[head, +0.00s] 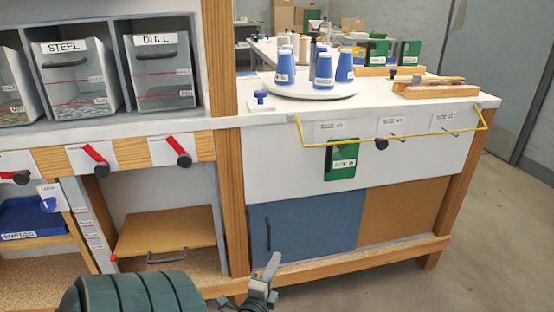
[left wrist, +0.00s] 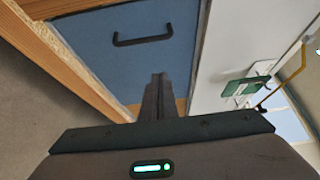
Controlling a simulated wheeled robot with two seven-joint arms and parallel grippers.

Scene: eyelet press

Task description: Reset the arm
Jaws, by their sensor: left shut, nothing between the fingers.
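My left gripper (head: 267,274) is low in the head view, in front of the lower edge of the bench. It is shut with nothing between its fingers. In the left wrist view its closed fingers (left wrist: 158,97) point toward the blue cabinet door (left wrist: 110,45), apart from its dark handle (left wrist: 143,39). In the head view the blue door (head: 305,232) is closed, with its handle (head: 268,233) at its left side. My right gripper is in neither view.
A wooden post (head: 222,110) and the bench's lower rail (head: 330,263) are near my left gripper. A green tagged holder (head: 341,160) hangs on the white front panel. Blue cones (head: 285,68) stand on a round white tray (head: 312,92). The floor at the right (head: 480,235) is clear.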

